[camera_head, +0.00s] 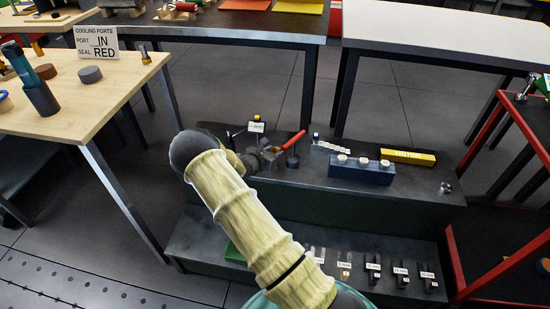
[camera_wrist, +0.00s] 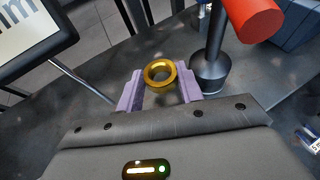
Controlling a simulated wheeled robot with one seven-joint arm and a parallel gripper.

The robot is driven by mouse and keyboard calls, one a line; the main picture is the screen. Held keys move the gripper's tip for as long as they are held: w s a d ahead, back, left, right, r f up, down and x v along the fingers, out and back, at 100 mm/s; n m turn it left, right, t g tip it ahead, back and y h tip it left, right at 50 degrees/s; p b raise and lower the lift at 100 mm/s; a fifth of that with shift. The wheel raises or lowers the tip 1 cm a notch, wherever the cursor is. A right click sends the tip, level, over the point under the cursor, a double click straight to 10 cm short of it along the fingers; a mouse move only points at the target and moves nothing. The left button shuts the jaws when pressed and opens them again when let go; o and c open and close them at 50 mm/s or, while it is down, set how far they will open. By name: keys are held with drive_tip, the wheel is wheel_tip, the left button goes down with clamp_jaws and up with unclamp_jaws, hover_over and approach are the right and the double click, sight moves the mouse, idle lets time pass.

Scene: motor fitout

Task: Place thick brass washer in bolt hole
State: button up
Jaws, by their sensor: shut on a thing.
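In the wrist view, my gripper (camera_wrist: 160,88) has two pale purple fingers shut on the thick brass washer (camera_wrist: 160,65). The washer is a gold ring, held at the fingertips with its opening visible. In the head view, my arm hides much of the area around my gripper (camera_head: 262,158), which is over the dark grey bench (camera_head: 330,190). The washer cannot be made out there. I cannot identify the bolt hole in either view.
A dark post (camera_wrist: 212,70) with a red handle (camera_wrist: 252,15) stands close right of the washer. A black-framed sign (camera_wrist: 35,35) is at upper left. A blue block (camera_head: 361,172) and yellow box (camera_head: 408,157) sit on the bench; labelled black holders (camera_head: 372,272) line the lower shelf.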

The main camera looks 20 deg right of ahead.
drive_tip(key=shift+w+d, duration=0.2)
drive_tip(key=shift+d, duration=0.05)
drive_tip(key=shift+w+d+f+b, duration=0.15)
drive_tip(key=shift+f+b, duration=0.3)
drive_tip(key=shift+f, duration=0.45)
drive_tip(key=shift+d+f+b, duration=0.1)
drive_tip(key=shift+f+b, duration=0.3)
drive_tip(key=shift+f, duration=0.45)
drive_tip(key=shift+f, duration=0.15)
drive_tip(key=o, duration=0.8)
